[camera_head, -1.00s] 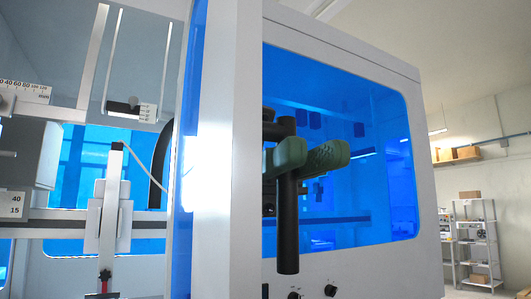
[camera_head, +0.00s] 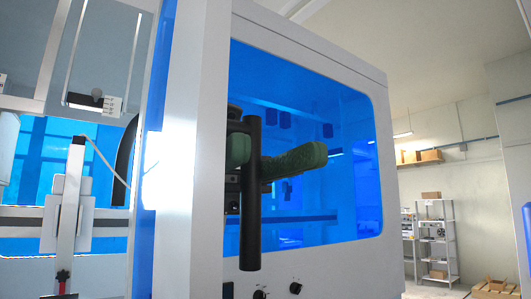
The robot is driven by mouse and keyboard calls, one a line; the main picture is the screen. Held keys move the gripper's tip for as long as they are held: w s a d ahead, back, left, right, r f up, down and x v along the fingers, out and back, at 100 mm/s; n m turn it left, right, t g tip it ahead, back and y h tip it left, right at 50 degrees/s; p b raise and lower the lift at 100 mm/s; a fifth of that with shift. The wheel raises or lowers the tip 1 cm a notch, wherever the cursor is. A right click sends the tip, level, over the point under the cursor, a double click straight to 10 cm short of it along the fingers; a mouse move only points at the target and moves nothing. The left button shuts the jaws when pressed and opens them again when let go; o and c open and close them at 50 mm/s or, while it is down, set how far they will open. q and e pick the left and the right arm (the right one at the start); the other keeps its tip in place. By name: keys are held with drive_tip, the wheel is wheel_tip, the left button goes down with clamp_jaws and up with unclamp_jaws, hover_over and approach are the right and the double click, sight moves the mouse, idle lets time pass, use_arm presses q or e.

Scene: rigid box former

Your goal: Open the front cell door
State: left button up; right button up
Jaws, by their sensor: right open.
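The front cell door appears as a tall white frame (camera_head: 196,170) with a blue pane, seen at a steep angle. The cell interior shows to its left, so the door seems to stand open, though how far is hard to judge. A black vertical bar handle (camera_head: 251,200) is just right of the white frame. My right gripper (camera_head: 268,160) has dark green fingers. It is open, one finger left of the bar and the other to the right. The bar hides part of the gripper; I cannot tell whether they touch. My left gripper is not in view.
A large blue window (camera_head: 345,180) in a white cell wall fills the middle, with dark knobs (camera_head: 295,288) below. Inside at left are metal rails and a white slide unit (camera_head: 67,215). A grey shelf rack (camera_head: 437,240) and a wall shelf with boxes stand far right.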

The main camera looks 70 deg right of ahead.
drive_tip(key=p+v, duration=0.1)
drive_tip(key=v, duration=1.1)
drive_tip(key=shift+d, duration=0.25)
drive_tip(key=shift+w, duration=0.15)
